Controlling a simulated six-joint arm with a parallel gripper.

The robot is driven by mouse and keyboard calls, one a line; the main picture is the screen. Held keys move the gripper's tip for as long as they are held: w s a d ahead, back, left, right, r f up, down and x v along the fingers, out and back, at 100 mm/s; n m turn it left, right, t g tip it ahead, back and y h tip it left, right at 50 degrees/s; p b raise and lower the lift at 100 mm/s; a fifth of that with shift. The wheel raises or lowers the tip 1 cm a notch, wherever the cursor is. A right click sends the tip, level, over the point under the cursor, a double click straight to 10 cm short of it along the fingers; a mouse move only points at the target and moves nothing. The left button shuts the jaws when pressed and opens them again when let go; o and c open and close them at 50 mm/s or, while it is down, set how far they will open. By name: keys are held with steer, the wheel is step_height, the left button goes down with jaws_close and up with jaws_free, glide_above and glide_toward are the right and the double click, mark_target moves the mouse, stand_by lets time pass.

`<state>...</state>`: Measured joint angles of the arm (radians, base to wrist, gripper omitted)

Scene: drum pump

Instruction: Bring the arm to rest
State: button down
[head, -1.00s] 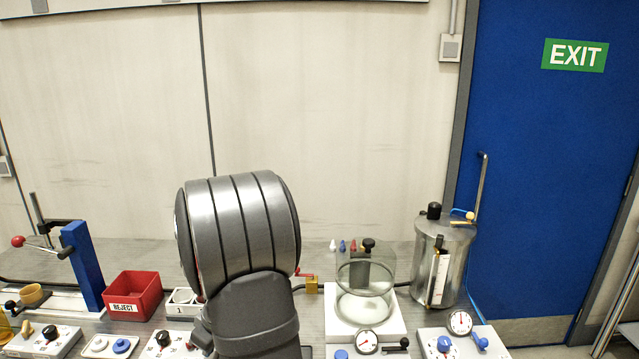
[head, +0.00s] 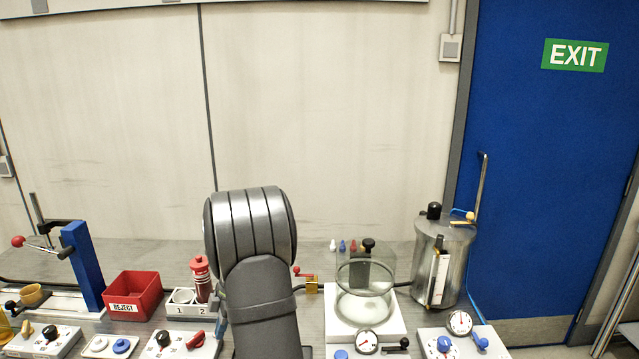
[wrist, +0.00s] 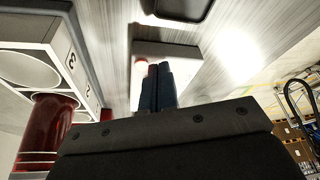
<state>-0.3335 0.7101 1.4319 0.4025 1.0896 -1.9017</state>
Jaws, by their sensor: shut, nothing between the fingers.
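My arm (head: 262,300) stands up in the middle of the head view, its rounded grey joint (head: 250,228) in front of the wall and bench. My gripper is hidden behind it there. In the wrist view my gripper (wrist: 158,68) shows as two dark fingers side by side, shut with nothing between them. A small red and white thing (wrist: 139,75) shows just left of the fingertips; I cannot tell whether it touches them.
In the head view, a red ribbed cylinder (head: 201,281) stands at the numbered holder (head: 180,308), right of the red REJECT bin (head: 133,293). A glass vessel (head: 366,282) and metal drum (head: 440,262) stand right of my arm. Switch panels line the front.

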steer(key=shift+w+d+n+g, duration=0.3)
steer(key=shift+w+n, duration=0.2)
steer(key=shift+n, duration=0.4)
step_height(320, 180, up, 11)
steer(key=w+m+h, duration=0.1)
steer(key=shift+d, duration=0.4)
